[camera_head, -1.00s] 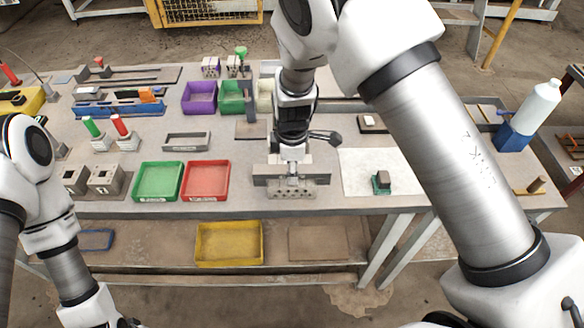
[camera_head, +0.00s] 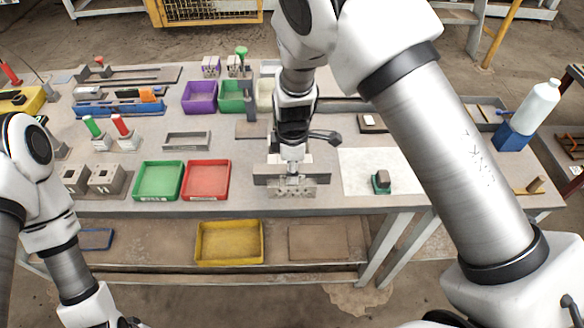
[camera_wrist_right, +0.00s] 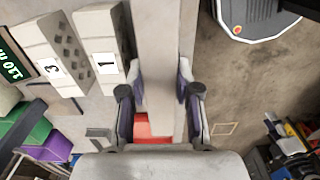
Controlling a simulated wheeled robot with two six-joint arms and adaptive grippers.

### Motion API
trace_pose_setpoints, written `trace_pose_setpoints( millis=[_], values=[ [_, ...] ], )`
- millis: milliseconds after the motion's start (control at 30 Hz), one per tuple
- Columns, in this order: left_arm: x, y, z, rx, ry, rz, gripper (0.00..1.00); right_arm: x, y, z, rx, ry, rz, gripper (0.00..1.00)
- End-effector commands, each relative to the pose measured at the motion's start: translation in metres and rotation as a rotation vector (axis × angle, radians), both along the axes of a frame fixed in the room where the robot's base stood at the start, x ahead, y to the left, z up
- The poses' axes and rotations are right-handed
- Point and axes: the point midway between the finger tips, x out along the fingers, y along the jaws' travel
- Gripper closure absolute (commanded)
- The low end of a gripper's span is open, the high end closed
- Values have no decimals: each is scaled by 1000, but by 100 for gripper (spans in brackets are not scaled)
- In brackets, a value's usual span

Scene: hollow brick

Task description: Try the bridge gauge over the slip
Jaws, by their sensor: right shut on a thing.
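My right gripper (camera_head: 292,178) is shut on a wide grey bar (camera_head: 264,180), which I take for the bridge gauge. It is near the table's front edge, right of the red bin. In the right wrist view the bar (camera_wrist_right: 160,60) runs between both fingers (camera_wrist_right: 160,110). A grey block with holes (camera_head: 292,192) shows just below and in front of the bar; I cannot tell whether they touch. I cannot pick out the slip for certain. A small brown block on a green base (camera_head: 381,182) stands on the white sheet. My left gripper is below the picture.
A green bin (camera_head: 158,181) and a red bin (camera_head: 207,181) stand left of the gripper. Grey blocks (camera_head: 105,178) stand farther left. Purple (camera_head: 199,97) and green bins are behind. The white sheet (camera_head: 360,160) at right is mostly clear. A white bottle (camera_head: 541,103) stands far right.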

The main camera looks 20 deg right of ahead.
Motion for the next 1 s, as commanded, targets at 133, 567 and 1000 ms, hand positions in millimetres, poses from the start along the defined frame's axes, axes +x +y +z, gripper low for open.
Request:
trace_pose_setpoints(
  millis=[133, 567, 1000],
  values=[
    [0, 0, -1, 0, 0, 0, 60, -4, 0, -4, -1, 11, 0, 100],
    [0, 0, 4, 0, 0, 0, 60, -4, 0, -3, -1, 14, 0, 100],
    [0, 0, 3, 0, 0, 0, 60, -4, 1, -6, -1, 14, 0, 100]
  ],
)
